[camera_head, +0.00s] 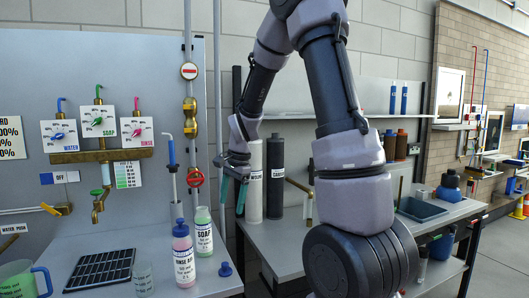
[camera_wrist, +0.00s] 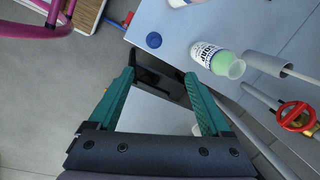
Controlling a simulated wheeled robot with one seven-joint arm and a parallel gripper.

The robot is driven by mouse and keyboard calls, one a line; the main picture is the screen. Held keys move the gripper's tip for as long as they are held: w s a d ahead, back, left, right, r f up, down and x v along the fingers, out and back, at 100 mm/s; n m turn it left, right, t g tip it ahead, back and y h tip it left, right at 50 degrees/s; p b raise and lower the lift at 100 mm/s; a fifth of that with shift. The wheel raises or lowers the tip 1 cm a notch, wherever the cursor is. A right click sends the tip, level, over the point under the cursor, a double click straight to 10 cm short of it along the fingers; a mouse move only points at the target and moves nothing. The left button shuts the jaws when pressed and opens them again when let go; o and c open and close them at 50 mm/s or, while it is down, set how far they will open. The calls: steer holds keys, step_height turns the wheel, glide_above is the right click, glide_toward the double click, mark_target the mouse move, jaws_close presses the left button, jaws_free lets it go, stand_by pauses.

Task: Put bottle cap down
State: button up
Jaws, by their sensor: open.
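A blue bottle cap (camera_head: 225,269) rests on the grey bench top near its right front edge. It also shows in the wrist view (camera_wrist: 153,40), just beyond my fingertips and apart from them. My gripper (camera_head: 232,196) is open, with its teal fingers spread and nothing between them; it hangs in the air past the bench's right edge, above the cap's level. In the wrist view, my gripper (camera_wrist: 159,76) points toward the bench edge. The green SOAP bottle (camera_head: 203,234) stands upright and uncapped behind the cap; it also shows in the wrist view (camera_wrist: 212,57).
A pink RINSE bottle (camera_head: 183,262) with a blue cap stands beside the soap bottle. A black rack (camera_head: 100,270), a small beaker (camera_head: 143,278) and a green jug (camera_head: 20,281) are further left. Two tall cylinders (camera_head: 275,178) stand on the right bench. A red valve (camera_head: 195,177) is on the pipe.

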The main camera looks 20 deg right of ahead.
steer(key=s+d+r+n+t, duration=0.3)
steer(key=s+r+n+t, duration=0.2)
steer(key=s+r, duration=1.5)
steer(key=n, duration=0.3)
steer(key=shift+s+n+t, duration=0.2)
steer(key=shift+n+t, duration=0.2)
